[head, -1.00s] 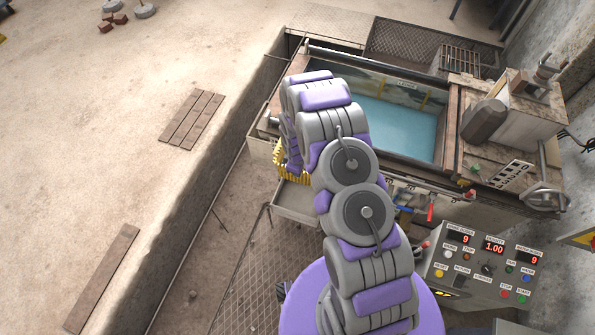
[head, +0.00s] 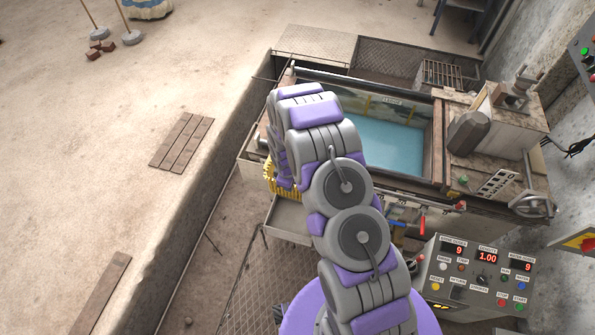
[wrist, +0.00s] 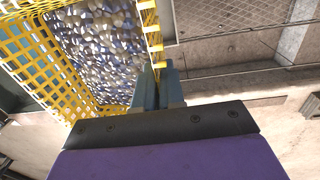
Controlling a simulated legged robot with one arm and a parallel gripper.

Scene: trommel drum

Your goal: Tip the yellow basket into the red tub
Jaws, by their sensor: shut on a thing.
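The yellow basket (head: 270,178) shows only in part in the head view, behind my arm at the left end of the water tank. In the wrist view the yellow mesh basket (wrist: 68,70) fills the upper left, holding many grey, white and bluish pebble-like pieces (wrist: 100,45). My gripper (wrist: 161,82) is shut on the basket's near right edge. The fingers are hidden behind my arm in the head view. I see no red tub in either view.
The tank (head: 437,150) holds blue water. A grey tray (head: 288,218) juts out below the basket. A control panel (head: 475,280) with buttons and red digits stands at the lower right. Planks (head: 181,142) lie on open sandy floor at left, beyond a step edge.

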